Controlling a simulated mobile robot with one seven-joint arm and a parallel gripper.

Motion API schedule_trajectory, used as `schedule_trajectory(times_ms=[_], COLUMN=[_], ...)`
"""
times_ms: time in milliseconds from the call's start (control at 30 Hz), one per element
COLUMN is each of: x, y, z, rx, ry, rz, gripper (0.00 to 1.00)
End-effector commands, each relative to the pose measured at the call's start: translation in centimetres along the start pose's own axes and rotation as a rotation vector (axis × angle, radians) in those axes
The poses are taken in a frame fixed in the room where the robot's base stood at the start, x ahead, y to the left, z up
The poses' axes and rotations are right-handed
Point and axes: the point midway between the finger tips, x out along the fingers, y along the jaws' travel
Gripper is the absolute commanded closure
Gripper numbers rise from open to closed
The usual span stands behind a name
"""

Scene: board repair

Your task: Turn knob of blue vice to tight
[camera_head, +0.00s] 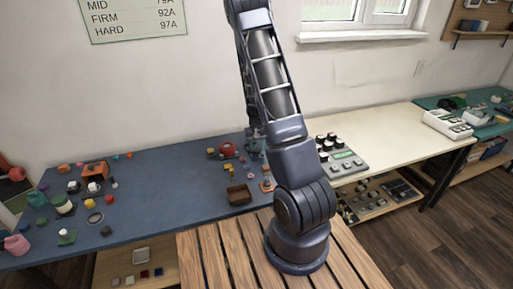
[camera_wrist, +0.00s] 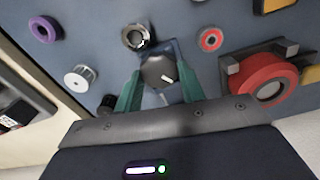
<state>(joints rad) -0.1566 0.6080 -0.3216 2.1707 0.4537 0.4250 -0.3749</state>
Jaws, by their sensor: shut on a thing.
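The knob (camera_wrist: 157,72) is black and round with a white pointer line, in the middle of the wrist view. It sits on a small blue body (camera_wrist: 178,50), the blue vice, which is mostly hidden beneath it. My gripper (camera_wrist: 160,75) has its two green fingers on the left and right sides of the knob, shut on it. The pointer line slants toward the lower right of the wrist view. In the head view my arm reaches over the blue table, and the knob and fingers cannot be made out there.
A red round-faced device (camera_wrist: 265,85) stands close right of the fingers. A metal ring (camera_wrist: 136,37), a red ring (camera_wrist: 211,39), a white spool (camera_wrist: 80,77) and a purple ring (camera_wrist: 44,29) lie nearby. A brown open box (camera_head: 239,194) sits at the blue table's (camera_head: 165,190) front edge.

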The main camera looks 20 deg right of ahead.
Motion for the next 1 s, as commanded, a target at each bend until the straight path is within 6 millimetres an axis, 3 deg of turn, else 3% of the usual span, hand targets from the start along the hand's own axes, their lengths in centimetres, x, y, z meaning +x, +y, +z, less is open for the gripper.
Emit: schedule_trajectory(times_ms=[500, 1000], x=[0.06, 0.09], y=[0.12, 0.11], z=[0.15, 0.20], rx=[0.412, 0.544], ry=[-0.003, -0.004], rz=[0.001, 0.001], gripper=[0.83, 0.83])
